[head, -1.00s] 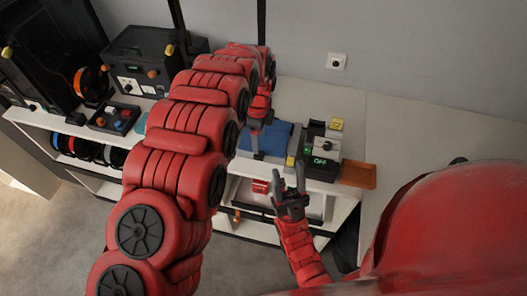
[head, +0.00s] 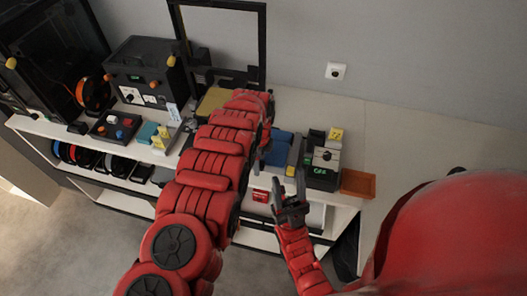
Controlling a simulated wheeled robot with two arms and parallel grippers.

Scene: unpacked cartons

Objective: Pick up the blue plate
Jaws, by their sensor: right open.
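The blue plate (head: 281,148) is a flat blue piece on the white bench, right of the end of my left arm, which covers its left part. My left arm comes up from the bottom of the head view and bends down beside the plate. Its gripper (head: 257,160) is dark and mostly hidden, so its jaws and any contact with the plate cannot be made out. My right gripper (head: 288,184) is open and empty, its two dark fingers pointing up, in front of the bench edge and below the plate in the picture.
A black and green box with a dial (head: 323,165) stands right of the plate, with an orange tray (head: 358,183) beyond it. A black frame (head: 264,45) stands behind. A black control box (head: 143,72) is at left. The bench at right (head: 420,135) is clear.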

